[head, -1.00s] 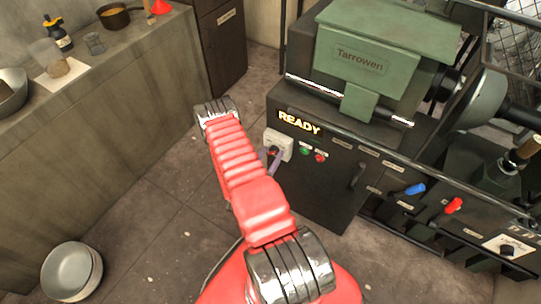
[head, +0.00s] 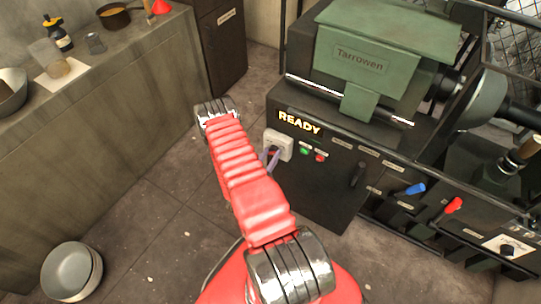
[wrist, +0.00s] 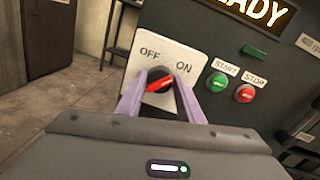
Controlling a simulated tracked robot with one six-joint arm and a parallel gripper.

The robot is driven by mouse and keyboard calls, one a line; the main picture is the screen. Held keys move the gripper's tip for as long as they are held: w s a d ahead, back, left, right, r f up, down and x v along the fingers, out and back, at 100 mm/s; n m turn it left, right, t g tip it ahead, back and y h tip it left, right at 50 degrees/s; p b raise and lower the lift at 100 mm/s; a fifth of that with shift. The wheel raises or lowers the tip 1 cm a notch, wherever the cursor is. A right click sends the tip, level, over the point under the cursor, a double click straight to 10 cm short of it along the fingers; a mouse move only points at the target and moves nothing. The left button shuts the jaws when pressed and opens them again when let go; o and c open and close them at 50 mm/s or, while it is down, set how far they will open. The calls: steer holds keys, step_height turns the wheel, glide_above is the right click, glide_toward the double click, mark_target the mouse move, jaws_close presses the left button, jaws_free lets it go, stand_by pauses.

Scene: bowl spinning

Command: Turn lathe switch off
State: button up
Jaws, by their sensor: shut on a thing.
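The lathe switch is a round dark knob with a red pointer (wrist: 160,84) on a white plate (wrist: 147,63) labelled OFF and ON. The plate also shows in the head view (head: 283,141). The red bar lies slanted, its upper right end towards the ON label. My gripper (wrist: 162,88) has its two pale purple fingers on either side of the knob, shut on it. In the head view my gripper (head: 271,158) is at the plate, partly hidden by my red arm.
Green START (wrist: 219,83) and red STOP (wrist: 244,93) buttons sit close right of the switch. The lathe's sign (head: 300,123) glows READY. Blue (head: 415,189) and red (head: 453,206) levers stand further right.

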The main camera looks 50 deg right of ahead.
steer(key=shift+n, duration=0.3)
steer(key=n, duration=0.4)
steer(key=shift+w, duration=0.1)
steer(key=n, duration=0.4)
steer(key=shift+w+y, duration=0.1)
steer(key=shift+y, duration=0.2)
steer(key=n, duration=0.4)
steer(key=shift+w+n+g, duration=0.1)
steer(key=shift+n+g, duration=0.2)
steer(key=shift+g, duration=0.1)
steer(key=n, duration=0.4)
steer(key=shift+w+f, duration=0.1)
steer(key=shift+f, duration=0.05)
steer(key=shift+g, duration=0.3)
steer(key=o, duration=1.1)
steer(key=shift+c, duration=0.2)
steer(key=shift+a, duration=0.1)
